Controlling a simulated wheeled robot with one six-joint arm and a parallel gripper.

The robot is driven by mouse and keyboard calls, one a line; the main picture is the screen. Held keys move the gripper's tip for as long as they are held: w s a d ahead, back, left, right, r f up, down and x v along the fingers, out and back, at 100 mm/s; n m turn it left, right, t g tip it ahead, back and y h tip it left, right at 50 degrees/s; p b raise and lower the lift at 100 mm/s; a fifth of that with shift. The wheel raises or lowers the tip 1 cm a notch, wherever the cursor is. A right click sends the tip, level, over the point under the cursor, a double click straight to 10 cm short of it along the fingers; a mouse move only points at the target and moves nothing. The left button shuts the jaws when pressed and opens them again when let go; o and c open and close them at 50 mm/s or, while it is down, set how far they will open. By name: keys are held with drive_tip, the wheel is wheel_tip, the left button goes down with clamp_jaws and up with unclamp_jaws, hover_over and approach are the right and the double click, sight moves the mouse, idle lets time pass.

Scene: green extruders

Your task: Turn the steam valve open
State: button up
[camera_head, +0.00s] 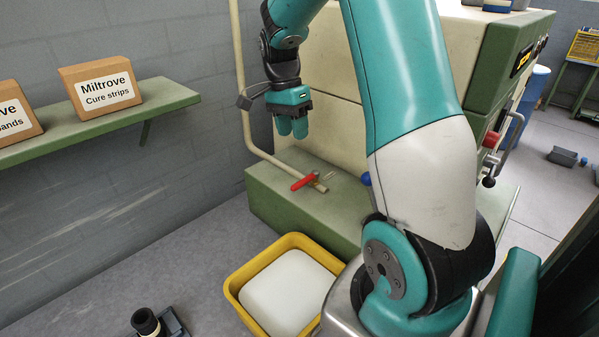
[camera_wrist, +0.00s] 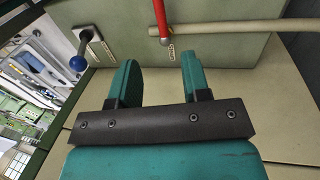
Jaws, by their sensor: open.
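The steam valve's red lever (camera_head: 303,182) sits at the lower end of a cream pipe, by the green ledge of the machine. In the wrist view the red lever (camera_wrist: 161,20) lies across the end of the cream pipe (camera_wrist: 235,30), just beyond my fingertips. My gripper (camera_head: 291,127) hangs above the valve, fingers down. In the wrist view my gripper (camera_wrist: 158,75) is open and empty, its two teal fingers apart, and the lever is not between them. A blue-knobbed lever (camera_wrist: 78,62) shows at the left there.
A yellow tub (camera_head: 236,287) with a white block stands on the floor before the machine. A green shelf (camera_head: 170,97) on the left wall holds a Miltrove box (camera_head: 101,86) and another box. The cream pipe (camera_head: 240,75) rises beside my gripper.

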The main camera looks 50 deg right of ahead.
sight(301, 181)
drive_tip(key=f+p, duration=0.1)
drive_tip(key=f, duration=0.3)
drive_tip(key=s+f, duration=0.1)
drive_tip(key=f, duration=0.3)
drive_tip(key=s+f+p, duration=0.1)
drive_tip(key=f, duration=0.3)
drive_tip(key=shift+s+a+f+p, duration=0.1)
drive_tip(key=shift+s+f+p, duration=0.15)
drive_tip(key=shift+f+p, duration=0.05)
clamp_jaws()
